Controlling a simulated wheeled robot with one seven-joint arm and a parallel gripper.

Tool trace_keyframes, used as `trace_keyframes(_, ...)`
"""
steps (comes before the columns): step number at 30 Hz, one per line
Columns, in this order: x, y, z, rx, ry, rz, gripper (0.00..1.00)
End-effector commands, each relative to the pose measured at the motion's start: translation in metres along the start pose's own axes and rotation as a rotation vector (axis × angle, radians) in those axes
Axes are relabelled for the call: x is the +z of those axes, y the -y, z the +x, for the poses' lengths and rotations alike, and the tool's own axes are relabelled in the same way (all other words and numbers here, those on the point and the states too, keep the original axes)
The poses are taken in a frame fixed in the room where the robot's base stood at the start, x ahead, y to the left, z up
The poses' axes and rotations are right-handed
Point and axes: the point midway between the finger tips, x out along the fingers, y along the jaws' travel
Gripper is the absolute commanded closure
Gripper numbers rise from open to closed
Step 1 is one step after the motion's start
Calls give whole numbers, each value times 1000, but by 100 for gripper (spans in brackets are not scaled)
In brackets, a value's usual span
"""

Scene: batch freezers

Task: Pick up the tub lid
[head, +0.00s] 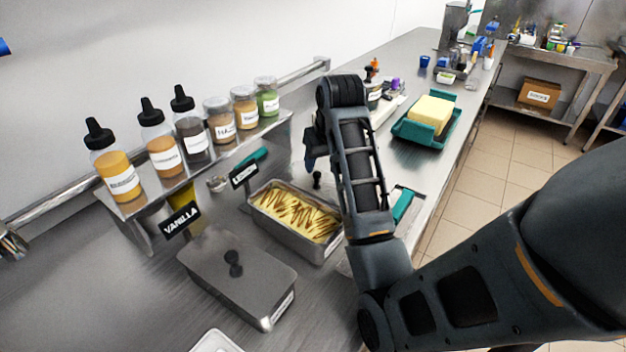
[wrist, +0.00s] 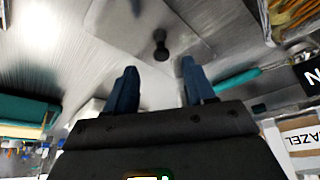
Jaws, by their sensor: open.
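A flat grey metal tub lid with a black knob lies on the steel counter behind the open tub. In the head view only its knob (head: 317,180) shows clearly, because my arm hides much of the area. In the wrist view the lid (wrist: 130,28) is at the top centre, with its knob upright just beyond my fingertips. My gripper (wrist: 160,78) is open and empty, its two blue fingers apart on either side of the knob's line. In the head view my gripper (head: 310,160) is above the counter near the knob, partly hidden.
An open tub (head: 296,218) of streaked yellow ice cream stands in front of the lid. A lidded tub (head: 238,278) is nearer, by the VANILLA sign (head: 181,219). A shelf (head: 205,165) of bottles and jars runs along the left. A teal tray (head: 412,131) stands further back.

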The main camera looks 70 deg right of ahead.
Motion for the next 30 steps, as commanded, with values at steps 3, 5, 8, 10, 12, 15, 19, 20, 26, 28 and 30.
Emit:
trace_keyframes(3, -1, 1, 12, 0, 3, -1, 46)
trace_keyframes(5, -2, 2, 21, 0, 3, -1, 46)
trace_keyframes(8, -3, 2, 36, -1, 3, -1, 46)
trace_keyframes(10, -3, 2, 44, -1, 3, -1, 46)
trace_keyframes(12, -4, 2, 49, -1, 0, -1, 46)
trace_keyframes(15, -4, 2, 52, -1, 0, -1, 46)
trace_keyframes(19, -4, 2, 52, -1, -1, -1, 46)
trace_keyframes(20, -4, 2, 52, -1, -1, 0, 46)
trace_keyframes(26, -4, 2, 52, -1, -1, -1, 64)
trace_keyframes(28, -4, 2, 52, -1, -1, -1, 71)
trace_keyframes(30, -4, 2, 52, -1, -1, -1, 78)
